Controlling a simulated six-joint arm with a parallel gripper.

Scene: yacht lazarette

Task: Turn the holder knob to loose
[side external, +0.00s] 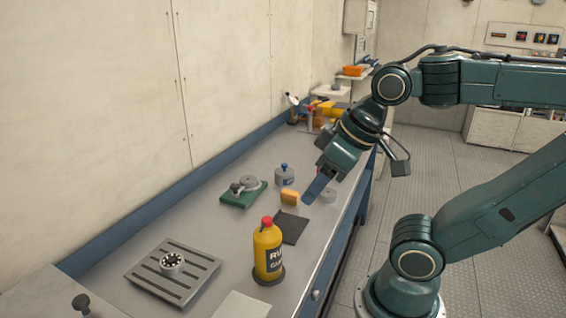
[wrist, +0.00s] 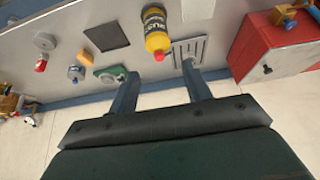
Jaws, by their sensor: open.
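A green-based holder (side external: 243,194) with a grey round part and a small knob (side external: 236,188) on top sits on the bench toward the wall. It also shows in the wrist view (wrist: 108,76), left of my fingers. A slotted grey plate (side external: 147,276) carries a round dial (side external: 172,262) with a dark, dotted rim. I cannot tell from the pictures which knob is the holder knob, and no loose marking is readable. My gripper (side external: 318,187) is open and empty above the bench, apart from both. Its two fingers (wrist: 160,70) show in the wrist view.
A yellow bottle (side external: 268,252) with a red cap stands near the front edge. A red box (wrist: 275,48) is at right in the wrist view.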

